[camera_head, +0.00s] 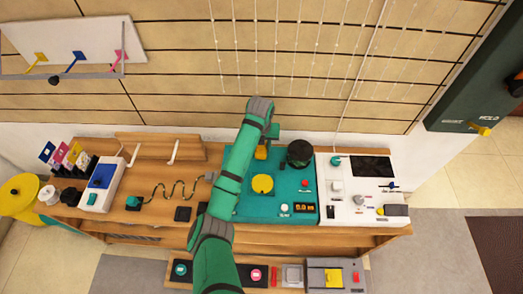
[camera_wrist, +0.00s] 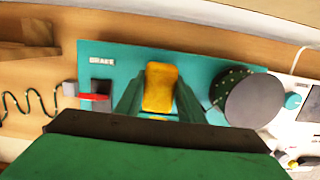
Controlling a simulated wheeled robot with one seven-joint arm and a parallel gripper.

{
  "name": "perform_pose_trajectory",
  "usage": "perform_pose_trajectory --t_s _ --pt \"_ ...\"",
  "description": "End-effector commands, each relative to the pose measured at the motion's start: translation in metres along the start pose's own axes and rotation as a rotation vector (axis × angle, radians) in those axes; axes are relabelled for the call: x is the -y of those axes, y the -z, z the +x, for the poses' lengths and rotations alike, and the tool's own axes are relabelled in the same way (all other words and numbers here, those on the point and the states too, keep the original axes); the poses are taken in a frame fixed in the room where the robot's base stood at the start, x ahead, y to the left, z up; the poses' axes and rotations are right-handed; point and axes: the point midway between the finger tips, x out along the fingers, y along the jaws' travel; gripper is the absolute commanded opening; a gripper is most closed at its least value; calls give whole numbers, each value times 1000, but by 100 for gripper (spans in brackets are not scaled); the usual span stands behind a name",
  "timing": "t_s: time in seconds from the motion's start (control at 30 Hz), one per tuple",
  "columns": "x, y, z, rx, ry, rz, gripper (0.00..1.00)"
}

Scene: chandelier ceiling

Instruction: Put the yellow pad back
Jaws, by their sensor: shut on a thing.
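The yellow pad (camera_wrist: 160,86) is a small upright block between the two green fingers of my gripper (camera_wrist: 158,98) in the wrist view. The gripper is shut on it. In the head view the pad (camera_head: 261,153) shows as a small yellow piece below my gripper (camera_head: 264,146), at the back of the teal panel (camera_head: 244,208). The wrist view shows the panel (camera_wrist: 205,62) behind the pad, with a BRAKE label to its left. The pad's lower end is hidden, so I cannot tell whether it touches the panel.
A black round drum (camera_wrist: 252,100) stands close right of my gripper. A red piece (camera_wrist: 95,97) lies over a dark square at left. A yellow disc (camera_head: 262,184) is on the teal panel. A white console (camera_head: 345,210) adjoins it on the right.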

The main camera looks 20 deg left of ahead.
Motion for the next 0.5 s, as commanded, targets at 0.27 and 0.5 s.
perform_pose_trajectory --t_s 0.27,0.5 --pt "1 5 28 0 0 0 10" --pt "1 5 29 -1 0 0 10"
